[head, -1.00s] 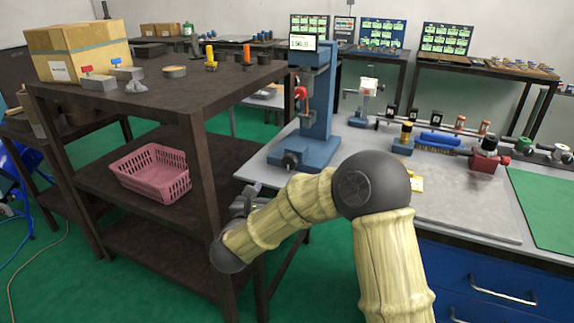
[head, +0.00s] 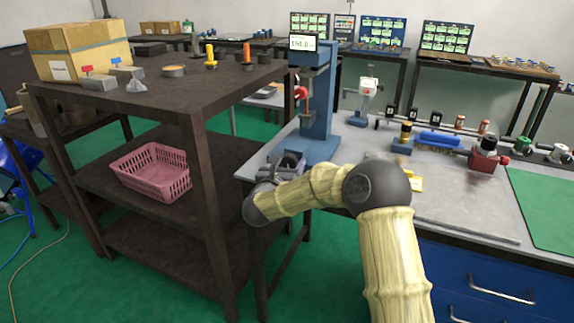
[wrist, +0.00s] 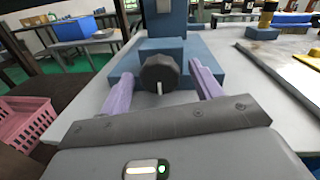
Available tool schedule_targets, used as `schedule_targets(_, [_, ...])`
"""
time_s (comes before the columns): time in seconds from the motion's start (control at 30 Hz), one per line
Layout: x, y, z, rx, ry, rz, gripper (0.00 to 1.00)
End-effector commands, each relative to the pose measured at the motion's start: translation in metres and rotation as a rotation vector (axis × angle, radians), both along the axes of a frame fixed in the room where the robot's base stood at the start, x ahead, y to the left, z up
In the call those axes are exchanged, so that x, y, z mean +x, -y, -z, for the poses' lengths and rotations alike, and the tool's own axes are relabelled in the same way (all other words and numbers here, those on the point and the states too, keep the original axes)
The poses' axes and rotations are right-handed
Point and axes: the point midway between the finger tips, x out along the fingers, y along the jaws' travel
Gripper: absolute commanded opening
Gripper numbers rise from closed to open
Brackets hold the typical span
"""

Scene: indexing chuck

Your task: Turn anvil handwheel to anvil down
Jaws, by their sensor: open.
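The anvil handwheel is a dark knob (wrist: 160,75) with a pale pin or pointer on its front. In the wrist view it is on the front of the blue base (wrist: 122,90) of a bench press-like gauge stand (head: 318,105). My gripper (wrist: 162,85) is open, with its two purple fingers to the left and right of the knob. I see gaps on both sides, and cannot tell how far along the knob the fingertips reach. In the head view my gripper (head: 280,168) is at the stand's base and hides the handwheel.
A dark shelf (head: 205,180) with a pink basket (head: 150,172) stands close on the left. The grey bench (head: 470,210) carries a red vise-like fixture (head: 486,155), a blue brush (head: 438,139) and small gauges to the right. The bench edge lies below my arm.

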Motion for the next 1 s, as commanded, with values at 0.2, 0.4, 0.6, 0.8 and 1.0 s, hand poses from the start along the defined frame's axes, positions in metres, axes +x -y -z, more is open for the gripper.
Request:
schedule_targets(0.2, [-0.0004,-0.0003,0.0000,0.000,0.000,0.000,0.48])
schedule_targets(0.4, [-0.0007,-0.0006,-0.0001,0.000,0.000,-0.001,0.20])
schedule_targets(0.6, [-0.0008,-0.0010,-0.0001,-0.008,-0.003,-0.001,0.20])
schedule_targets(0.8, [-0.0009,-0.0014,-0.0004,-0.057,-0.019,-0.001,0.20])
schedule_targets(1.0, [-0.0009,-0.0027,-0.0002,-0.158,-0.057,-0.004,0.20])
